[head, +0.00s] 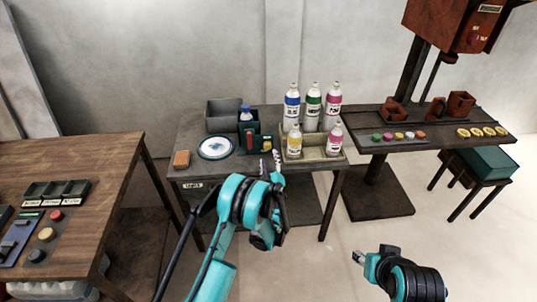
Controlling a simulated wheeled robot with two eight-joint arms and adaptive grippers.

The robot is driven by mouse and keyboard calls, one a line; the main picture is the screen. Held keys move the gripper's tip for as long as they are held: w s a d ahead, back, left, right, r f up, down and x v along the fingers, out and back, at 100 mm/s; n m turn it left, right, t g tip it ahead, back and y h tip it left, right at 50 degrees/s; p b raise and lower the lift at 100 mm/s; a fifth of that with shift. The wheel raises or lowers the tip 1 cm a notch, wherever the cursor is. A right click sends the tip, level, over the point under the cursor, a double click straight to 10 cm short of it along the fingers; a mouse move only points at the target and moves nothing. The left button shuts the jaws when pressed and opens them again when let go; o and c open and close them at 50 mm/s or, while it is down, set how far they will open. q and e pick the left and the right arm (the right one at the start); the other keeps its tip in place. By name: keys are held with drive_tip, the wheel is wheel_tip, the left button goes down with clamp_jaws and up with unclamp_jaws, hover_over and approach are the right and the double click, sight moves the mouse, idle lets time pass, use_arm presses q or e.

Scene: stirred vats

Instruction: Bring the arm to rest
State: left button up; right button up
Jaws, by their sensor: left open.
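My left arm is teal and black and rises from the bottom middle of the head view. Its gripper (270,165) is open in front of the small grey table (235,172), near the left end of a beige tray (312,157). I see nothing held between its fingers. My right arm is at the bottom right, and its gripper (359,257) is low over the bare floor. Its fingers are too small to tell if they are open or shut.
Several labelled bottles (292,107) stand in and behind the tray. A white-and-blue plate (215,147) and an orange sponge-like block (181,159) lie left. A wooden table (100,170) with buttons is at left; a dark bench (440,145) under a rusty machine (450,25) is at right.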

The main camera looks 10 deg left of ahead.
use_arm(q)
drive_tip(key=shift+s+d, duration=0.15)
drive_tip(key=shift+s, duration=0.35)
